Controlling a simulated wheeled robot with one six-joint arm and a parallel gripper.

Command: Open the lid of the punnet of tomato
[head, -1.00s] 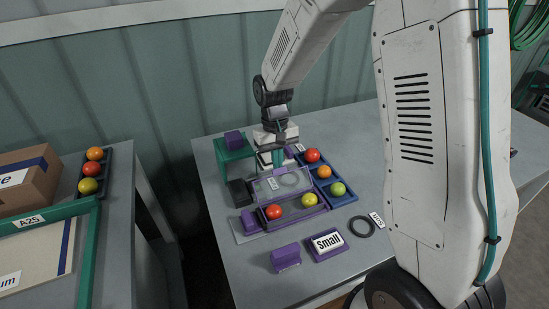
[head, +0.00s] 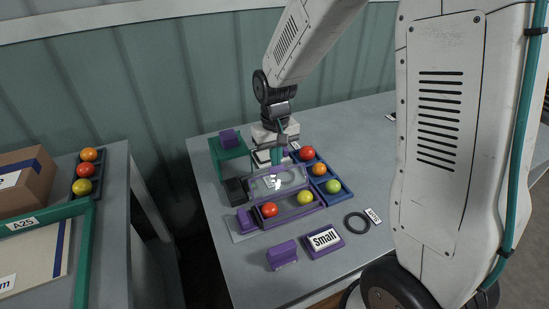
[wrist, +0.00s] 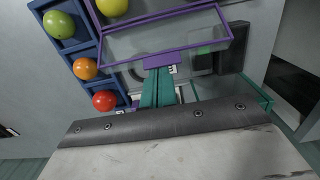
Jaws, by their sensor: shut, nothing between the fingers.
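The punnet is a purple-rimmed tray (head: 290,219) holding a red tomato (head: 269,209) and a yellow tomato (head: 305,197). Its clear lid (head: 268,186) with a purple frame stands swung back at the far side, leaving both tomatoes uncovered. The lid also shows in the wrist view (wrist: 150,45), with a purple tab (wrist: 162,60) at its edge. My gripper (wrist: 158,78) has teal fingers, shut and empty, close to that tab; I cannot tell whether they touch it. In the head view my gripper (head: 277,162) is just behind the lid.
A blue tray (head: 338,198) with several tomatoes stands right of the punnet. The table's right side is mostly clear.

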